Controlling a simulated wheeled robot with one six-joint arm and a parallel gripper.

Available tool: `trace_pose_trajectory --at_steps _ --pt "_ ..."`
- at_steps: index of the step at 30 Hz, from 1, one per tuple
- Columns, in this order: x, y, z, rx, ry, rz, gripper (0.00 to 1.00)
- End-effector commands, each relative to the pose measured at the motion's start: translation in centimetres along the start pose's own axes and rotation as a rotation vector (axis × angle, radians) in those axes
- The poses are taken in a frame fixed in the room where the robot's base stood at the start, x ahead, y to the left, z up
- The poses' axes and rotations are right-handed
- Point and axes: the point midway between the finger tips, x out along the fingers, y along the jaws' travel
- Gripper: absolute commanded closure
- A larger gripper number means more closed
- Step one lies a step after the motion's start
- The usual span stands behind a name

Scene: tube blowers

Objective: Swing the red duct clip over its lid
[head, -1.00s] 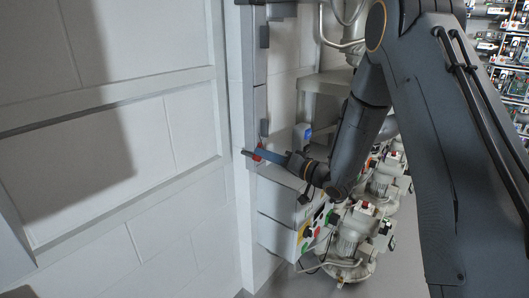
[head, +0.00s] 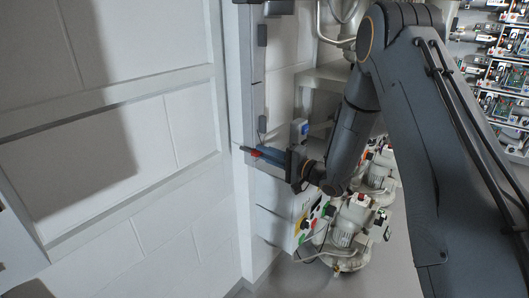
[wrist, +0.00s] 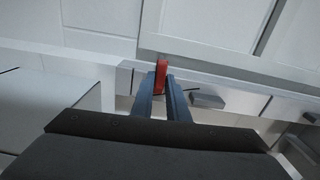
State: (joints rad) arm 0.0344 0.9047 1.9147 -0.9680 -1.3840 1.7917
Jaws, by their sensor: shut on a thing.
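The red duct clip (wrist: 161,74) shows between my gripper's two blue fingers in the wrist view. In the head view only a small red part of the clip (head: 255,153) shows at the fingertips, beside the white vertical duct (head: 257,100). My gripper (head: 258,152) is shut on the clip. It also shows in the wrist view (wrist: 161,84), with the fingers on either side of the clip. The rest of the clip is hidden by the fingers, and I cannot tell how it sits against the lid.
A control box with coloured buttons (head: 305,225) stands below my gripper. White blower units (head: 345,238) stand to its lower right. Grey blocks (head: 262,80) are on the duct above. A bare panelled wall (head: 110,150) fills the left.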

Motion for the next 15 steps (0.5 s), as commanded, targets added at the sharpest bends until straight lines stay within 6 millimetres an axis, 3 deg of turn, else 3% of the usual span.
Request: trace_pose_trajectory --at_steps 15 --pt "-0.01 0.11 -0.09 0.060 0.002 0.000 1.00"
